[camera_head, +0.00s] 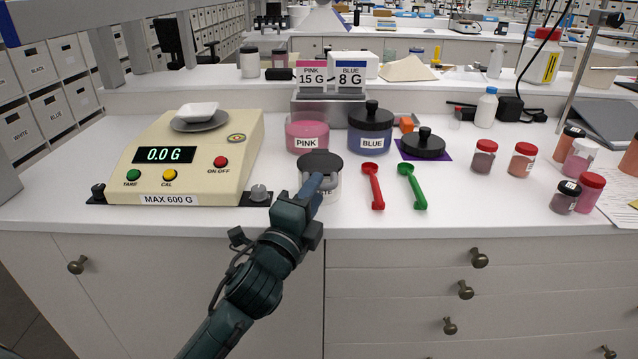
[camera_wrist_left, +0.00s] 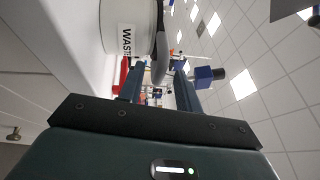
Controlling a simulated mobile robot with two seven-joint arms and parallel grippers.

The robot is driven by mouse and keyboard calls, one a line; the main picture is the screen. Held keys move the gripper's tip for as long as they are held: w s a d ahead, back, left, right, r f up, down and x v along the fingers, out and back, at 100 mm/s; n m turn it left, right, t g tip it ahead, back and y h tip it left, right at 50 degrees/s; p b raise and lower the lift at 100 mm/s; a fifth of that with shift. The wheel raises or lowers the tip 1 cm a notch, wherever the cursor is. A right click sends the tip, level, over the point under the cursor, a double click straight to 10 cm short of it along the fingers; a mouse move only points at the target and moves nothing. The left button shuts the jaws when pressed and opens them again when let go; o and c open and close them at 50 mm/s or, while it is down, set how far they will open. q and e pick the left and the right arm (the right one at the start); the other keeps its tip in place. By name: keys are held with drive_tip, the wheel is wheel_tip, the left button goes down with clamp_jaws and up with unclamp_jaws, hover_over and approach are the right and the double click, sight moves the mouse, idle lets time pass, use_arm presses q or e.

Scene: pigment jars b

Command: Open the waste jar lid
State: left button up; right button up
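The waste jar (camera_head: 333,188) stands near the front edge of the counter, a pale jar with a dark lid (camera_head: 320,160) on top. In the left wrist view its white label (camera_wrist_left: 126,40) shows the letters "WAS", and the lid's dark rim (camera_wrist_left: 161,58) shows near the fingertips. My left gripper (camera_head: 313,186) is in front of the jar at lid height and hides part of it. In the left wrist view its two fingers (camera_wrist_left: 157,88) are apart with a gap between them. I cannot tell whether they touch the lid. My right gripper is in neither view.
The scale (camera_head: 190,150) stands to the left. The pink jar (camera_head: 307,136) and blue jar (camera_head: 370,138) stand behind. A red spoon (camera_head: 374,188) and green spoon (camera_head: 413,188) lie to the right. A loose black lid (camera_head: 422,145) lies on a purple mat (camera_head: 404,154). Several small jars stand farther right.

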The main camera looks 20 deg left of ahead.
sight(320, 168)
use_arm(q)
drive_tip(key=shift+w+d+r, duration=0.1)
drive_tip(key=shift+w, duration=0.6)
drive_tip(key=shift+w+d+r, duration=0.1)
drive_tip(key=shift+w, duration=0.55)
drive_tip(key=shift+c, duration=0.2)
clamp_jaws()
